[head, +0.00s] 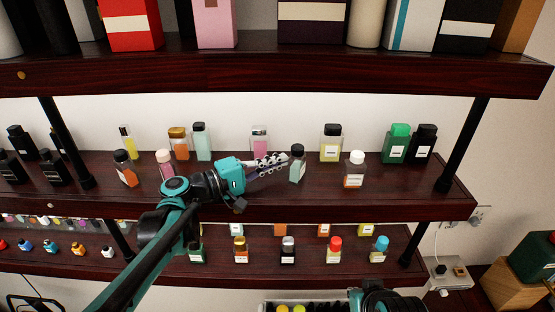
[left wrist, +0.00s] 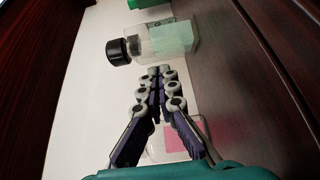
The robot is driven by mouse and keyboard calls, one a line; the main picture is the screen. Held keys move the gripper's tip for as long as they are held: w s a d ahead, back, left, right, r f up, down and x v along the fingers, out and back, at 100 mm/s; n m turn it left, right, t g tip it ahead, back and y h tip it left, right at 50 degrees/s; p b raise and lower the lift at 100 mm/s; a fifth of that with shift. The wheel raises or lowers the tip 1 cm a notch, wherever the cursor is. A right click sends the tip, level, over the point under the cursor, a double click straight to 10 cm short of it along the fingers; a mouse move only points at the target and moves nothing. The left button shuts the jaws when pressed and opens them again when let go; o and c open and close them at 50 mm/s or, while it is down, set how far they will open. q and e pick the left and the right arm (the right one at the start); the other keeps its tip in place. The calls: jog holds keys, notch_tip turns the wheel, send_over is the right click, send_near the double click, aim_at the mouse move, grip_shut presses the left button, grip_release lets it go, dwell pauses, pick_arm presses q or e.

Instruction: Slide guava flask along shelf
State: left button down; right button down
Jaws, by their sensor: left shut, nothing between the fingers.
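The flask nearest my left gripper has a black cap and pale green contents (head: 297,169). It stands upright near the front of the middle shelf. The labels are too small to read, so I cannot tell by name which flask is guava. My left gripper (head: 284,160) is shut and empty, its fingertips just left of this flask. The left wrist view shows a black-capped pale green flask (left wrist: 172,39) just beyond the closed fingers (left wrist: 160,72); whether they touch is unclear. A pink flask (left wrist: 182,136) is partly hidden behind the fingers there. My right gripper's fingers do not show.
Bare shelf lies between the black-capped and white-capped flasks. The upper shelf (head: 300,75) overhangs.

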aim_at(290, 169)
pick_arm(q)
jog(key=shift+s+d+r+b, duration=0.1)
jog(key=shift+s+d+b, duration=0.2)
jog(key=shift+s+d, duration=1.4)
jog(key=shift+w+a, duration=0.2)
jog(key=shift+s+a, duration=0.1)
